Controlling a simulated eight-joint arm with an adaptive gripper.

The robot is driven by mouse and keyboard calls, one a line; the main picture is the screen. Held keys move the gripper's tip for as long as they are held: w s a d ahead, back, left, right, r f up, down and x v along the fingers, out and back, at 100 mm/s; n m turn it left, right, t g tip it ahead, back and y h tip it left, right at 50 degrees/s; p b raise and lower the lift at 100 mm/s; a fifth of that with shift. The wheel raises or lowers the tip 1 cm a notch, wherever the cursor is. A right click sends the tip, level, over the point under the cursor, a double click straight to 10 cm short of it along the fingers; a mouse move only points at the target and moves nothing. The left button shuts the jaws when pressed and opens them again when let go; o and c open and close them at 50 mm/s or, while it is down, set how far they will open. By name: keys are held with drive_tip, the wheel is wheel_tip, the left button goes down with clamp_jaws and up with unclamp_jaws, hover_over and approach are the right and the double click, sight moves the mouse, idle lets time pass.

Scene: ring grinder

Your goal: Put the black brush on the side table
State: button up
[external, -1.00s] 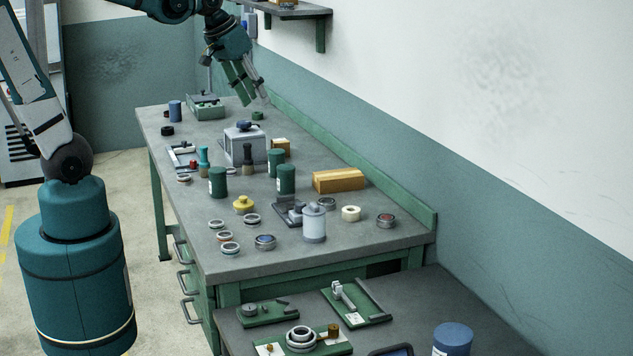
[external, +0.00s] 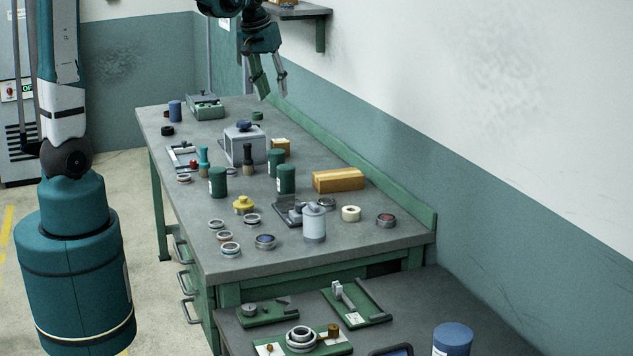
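A brush with a black handle (external: 248,153) stands upright on the main workbench (external: 340,250), between the grey box and the green canisters. Another brush with a teal handle (external: 204,157) stands to its left. My gripper (external: 272,94) is open and empty, pointing down, high above the back part of the bench and well apart from the black brush. A second, lower grey table (external: 450,300) stands at the front right and may be the side table.
Green canisters (external: 286,179) stand close to the brush, and a grey box (external: 243,146) is beside it. A cardboard box (external: 338,180) lies near the wall. The lower table holds green fixtures (external: 357,302) and a blue-lidded container (external: 452,338). A wall shelf (external: 300,10) is near my arm.

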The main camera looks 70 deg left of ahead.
drive_tip(key=w+a+f+n+g, duration=0.1)
drive_tip(key=w+a+f+n, duration=0.1)
drive_tip(key=a+f, duration=0.5)
drive_tip(key=w+a+f+n+g, duration=0.1)
drive_tip(key=w+a+f+n, duration=0.1)
drive_tip(key=a, duration=0.9)
drive_tip(key=n+g+h+p, duration=0.1)
drive_tip(key=n+p, duration=0.1)
drive_tip(key=n, duration=0.1)
hover_over(247, 144)
drive_tip(key=f, duration=1.2)
drive_tip(key=shift+w+d, duration=0.25)
drive_tip(key=shift+w, duration=0.15)
drive_tip(key=shift+s+a+f, duration=0.15)
drive_tip(key=shift+a+f, duration=0.1)
drive_tip(key=shift+f, duration=1.3)
drive_tip(key=shift+f, duration=0.1)
drive_tip(key=shift+s+f+p, duration=0.2)
drive_tip(key=shift+f+p, duration=0.4)
drive_tip(key=shift+f, duration=1.9)
